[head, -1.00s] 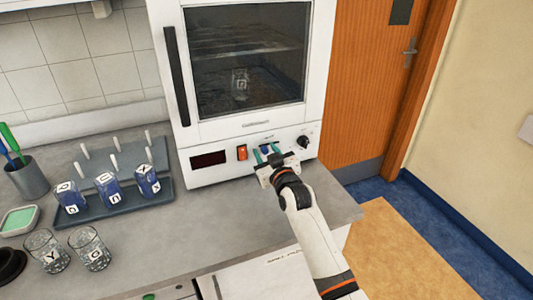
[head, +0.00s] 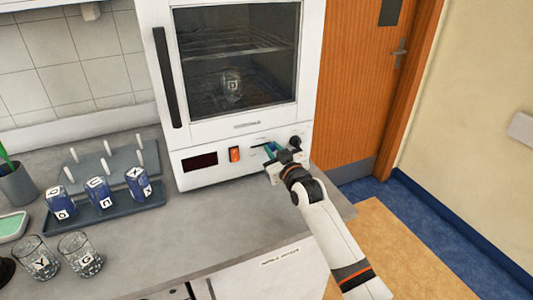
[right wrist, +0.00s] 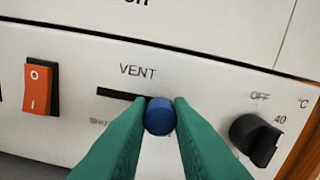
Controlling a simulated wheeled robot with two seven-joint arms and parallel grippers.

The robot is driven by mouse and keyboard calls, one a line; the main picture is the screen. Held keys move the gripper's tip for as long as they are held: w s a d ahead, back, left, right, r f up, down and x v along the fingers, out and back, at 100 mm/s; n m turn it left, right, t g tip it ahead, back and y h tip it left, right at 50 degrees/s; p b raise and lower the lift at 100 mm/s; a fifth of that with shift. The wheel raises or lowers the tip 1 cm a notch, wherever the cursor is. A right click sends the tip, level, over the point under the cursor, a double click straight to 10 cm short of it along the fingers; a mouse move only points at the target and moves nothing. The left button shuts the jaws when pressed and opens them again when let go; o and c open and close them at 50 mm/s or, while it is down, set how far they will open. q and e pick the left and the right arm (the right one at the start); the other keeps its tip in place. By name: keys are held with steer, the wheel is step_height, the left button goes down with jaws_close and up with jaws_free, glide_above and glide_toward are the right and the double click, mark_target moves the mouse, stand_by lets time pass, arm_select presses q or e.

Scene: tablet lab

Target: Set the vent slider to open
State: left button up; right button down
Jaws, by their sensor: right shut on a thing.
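The vent slider's blue knob (right wrist: 160,116) sits on the oven's white front panel, under the word VENT. In the right wrist view it is at the right of the visible dark slot (right wrist: 118,94), with slot showing to its left. The slot's right part is hidden by the knob and a finger. Small print under the slot is too blurred to read. My right gripper (right wrist: 160,118) is shut on the knob, a green finger on each side. In the head view this gripper (head: 272,150) is at the panel and hides most of the slider. My left gripper is not in view.
An orange rocker switch (right wrist: 40,88) is left of the slider and a black temperature dial (right wrist: 255,138) is close on its right. The oven (head: 180,150) stands on a grey counter (head: 215,225).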

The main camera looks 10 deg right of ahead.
steer(key=shift+d, duration=0.15)
steer(key=c, duration=1.5)
jaws_free()
steer(key=shift+c, duration=0.2)
steer(key=shift+o, duration=1.2)
steer(key=shift+w+d, duration=0.1)
steer(key=shift+d, duration=0.1)
steer(key=shift+a, duration=0.1)
steer(key=b+v, duration=0.1)
steer(key=v, duration=1.1)
